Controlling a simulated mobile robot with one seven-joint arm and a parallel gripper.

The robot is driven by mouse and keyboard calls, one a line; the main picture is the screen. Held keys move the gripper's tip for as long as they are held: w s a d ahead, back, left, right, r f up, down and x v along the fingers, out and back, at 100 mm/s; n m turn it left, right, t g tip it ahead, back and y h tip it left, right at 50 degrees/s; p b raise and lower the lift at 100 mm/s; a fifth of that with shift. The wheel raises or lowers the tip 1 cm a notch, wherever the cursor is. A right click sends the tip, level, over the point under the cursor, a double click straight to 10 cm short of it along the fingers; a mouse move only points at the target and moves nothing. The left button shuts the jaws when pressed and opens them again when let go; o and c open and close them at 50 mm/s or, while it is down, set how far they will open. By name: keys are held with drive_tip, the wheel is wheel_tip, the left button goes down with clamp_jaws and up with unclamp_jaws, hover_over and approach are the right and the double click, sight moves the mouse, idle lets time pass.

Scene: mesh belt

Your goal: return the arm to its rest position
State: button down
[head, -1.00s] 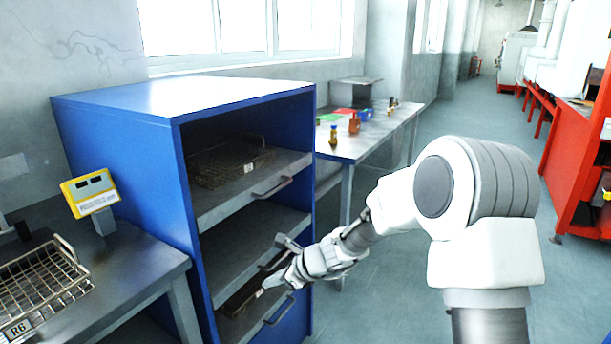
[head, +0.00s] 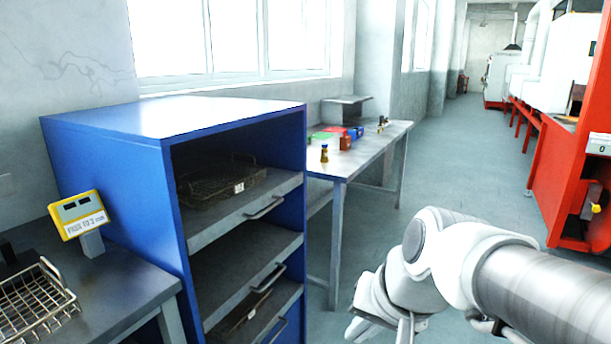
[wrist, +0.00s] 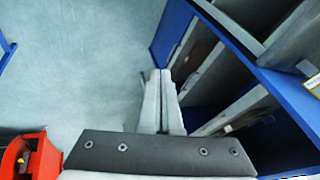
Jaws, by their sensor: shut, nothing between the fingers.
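My gripper (wrist: 160,75) shows in the wrist view with its two fingers together, shut and empty. It points past the blue cabinet, over open grey floor. In the head view my arm is folded at the lower right, and the gripper's tips are cut off or hidden at the bottom edge. The blue cabinet (head: 105,180) stands to the left of the arm, with a clear gap between them. It also shows at the right of the wrist view (wrist: 285,90).
Wire baskets sit on the cabinet's upper shelf (head: 215,232) and lower shelf. A bench with a yellow display (head: 78,215) and a wire basket (head: 35,305) is at left. A metal table (head: 345,165) with small items stands behind. Red machinery (head: 560,180) lines the right. The floor between is clear.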

drive_tip(key=s+d+n+h, duration=0.3)
drive_tip(key=s+d, duration=0.4)
wheel_tip(320, 180, up, 16)
drive_tip(key=p, duration=1.6)
drive_tip(key=shift+a+r+t, duration=0.15)
drive_tip(key=shift+a+t, duration=0.1)
drive_tip(key=shift+t, duration=0.05)
drive_tip(key=shift+a+n, duration=0.2)
drive_tip(key=shift+n, duration=0.1)
